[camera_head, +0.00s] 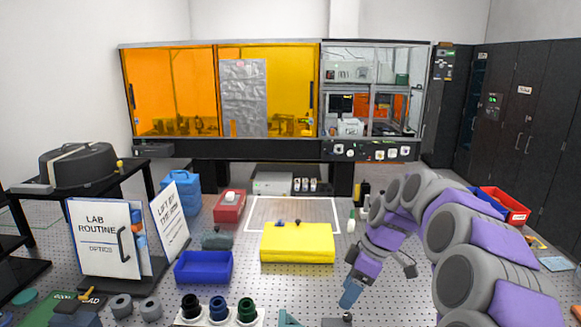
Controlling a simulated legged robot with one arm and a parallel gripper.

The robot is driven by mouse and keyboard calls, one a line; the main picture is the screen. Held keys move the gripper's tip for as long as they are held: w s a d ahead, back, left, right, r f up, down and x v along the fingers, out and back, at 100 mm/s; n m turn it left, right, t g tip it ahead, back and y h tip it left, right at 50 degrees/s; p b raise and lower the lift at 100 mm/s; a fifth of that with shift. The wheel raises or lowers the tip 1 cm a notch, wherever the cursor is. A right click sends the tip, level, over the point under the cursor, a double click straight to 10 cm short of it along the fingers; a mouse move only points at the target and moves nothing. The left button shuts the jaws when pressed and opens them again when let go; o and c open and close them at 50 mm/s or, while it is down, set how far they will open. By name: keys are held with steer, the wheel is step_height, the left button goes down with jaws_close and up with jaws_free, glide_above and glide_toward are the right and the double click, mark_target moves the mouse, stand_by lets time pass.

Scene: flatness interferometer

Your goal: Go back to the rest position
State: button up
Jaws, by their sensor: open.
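My arm, grey with purple panels, arches in from the right side of the head view. My gripper (348,295) hangs at its end, pointing down and to the left, to the right of the yellow block (297,244) and low over the perforated table. It looks empty, with its jaws apart, though the fingertips are small in this view. My forearm hides part of the table and some items behind it.
A blue tray (204,267), red box (229,206) and standing lab binder (105,238) are left of the block. Dark round-topped fittings (218,310) line the front edge. A red bin (505,205) stands right, behind my arm. An orange-windowed enclosure (175,92) spans the back.

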steer(key=s+a+r+m, duration=0.2)
steer(key=s+a+m, duration=0.1)
steer(key=s, duration=0.6)
steer(key=s+d+f+m+h, duration=0.1)
steer(key=s+f+m, duration=0.1)
steer(key=s, duration=0.7)
steer(key=s+d+f+m+h, duration=0.1)
steer(key=s+f+m+h, duration=0.1)
steer(key=s+m, duration=0.3)
steer(key=s+d+f+m+g+h, duration=0.1)
steer(key=s+m, duration=0.3)
steer(key=s, duration=0.9)
steer(key=shift+s+f, duration=0.4)
steer(key=shift+f, duration=0.35)
